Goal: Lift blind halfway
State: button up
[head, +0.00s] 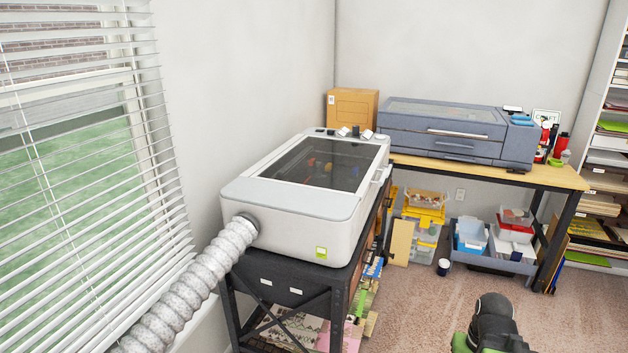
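The white slatted blind (95,170) hangs down over the window on the left side of the head view. Its slats are tilted open, and green grass and brick show through the gaps. Its bottom edge is out of view. A thin cord runs down across the slats at the left. At the lower right is a black and green part of my arm (492,328). The fingers of my gripper do not show, and the part in view is well away from the blind.
A ribbed white hose (190,285) runs from the white lidded machine (305,195) past the blind's lower right. The machine stands on a black stand. A wooden table (560,176) holds a grey-blue machine (440,130). Carpet (420,310) is clear in front.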

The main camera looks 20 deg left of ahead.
aim_at(110, 339)
jog(key=u, duration=0.1)
jog(key=i, duration=0.25)
jog(key=u, duration=0.65)
jog(key=k, duration=0.1)
jog(key=u, duration=2.75)
jog(key=i, duration=1)
jog(key=u, duration=0.2)
